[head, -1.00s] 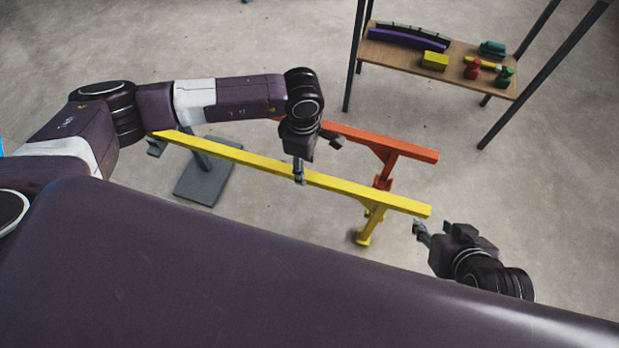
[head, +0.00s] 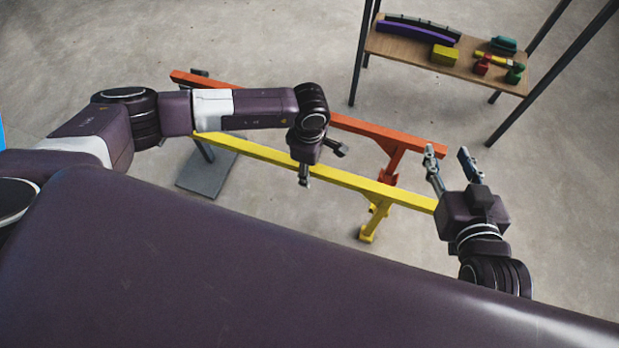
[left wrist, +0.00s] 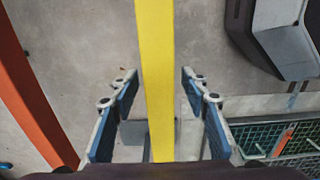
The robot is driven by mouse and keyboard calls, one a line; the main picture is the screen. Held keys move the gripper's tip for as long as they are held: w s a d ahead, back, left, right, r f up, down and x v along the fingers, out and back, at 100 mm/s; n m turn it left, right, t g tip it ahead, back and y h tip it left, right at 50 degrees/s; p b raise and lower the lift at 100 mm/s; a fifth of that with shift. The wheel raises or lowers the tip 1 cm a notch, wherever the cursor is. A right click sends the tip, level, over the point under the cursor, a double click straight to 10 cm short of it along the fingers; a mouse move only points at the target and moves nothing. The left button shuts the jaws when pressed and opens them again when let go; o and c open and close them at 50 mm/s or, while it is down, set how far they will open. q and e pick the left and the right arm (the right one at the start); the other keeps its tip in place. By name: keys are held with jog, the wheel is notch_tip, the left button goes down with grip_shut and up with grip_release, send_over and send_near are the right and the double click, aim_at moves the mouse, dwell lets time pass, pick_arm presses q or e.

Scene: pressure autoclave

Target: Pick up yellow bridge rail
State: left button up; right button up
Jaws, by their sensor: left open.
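The yellow bridge rail (head: 350,182) is a long straight bar lying level on supports, with a yellow leg (head: 374,222) near its right end. My left gripper (head: 320,165) is over the middle of the rail. In the left wrist view the rail (left wrist: 157,60) runs between the two open fingers of my left gripper (left wrist: 160,100), with a gap on each side. My right gripper (head: 450,160) is open and empty beside the rail's right end. Part of the rail is hidden behind my left gripper.
An orange rail (head: 390,133) runs behind, roughly parallel to the yellow one. A grey base plate (head: 205,175) is on the floor at the left. A wooden shelf (head: 400,48) with several small objects stands at the back right. A green mesh crate (left wrist: 255,140) shows in the left wrist view.

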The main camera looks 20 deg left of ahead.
pick_arm(q)
grip_shut()
dwell(0.3)
jog(key=shift+w, duration=0.1)
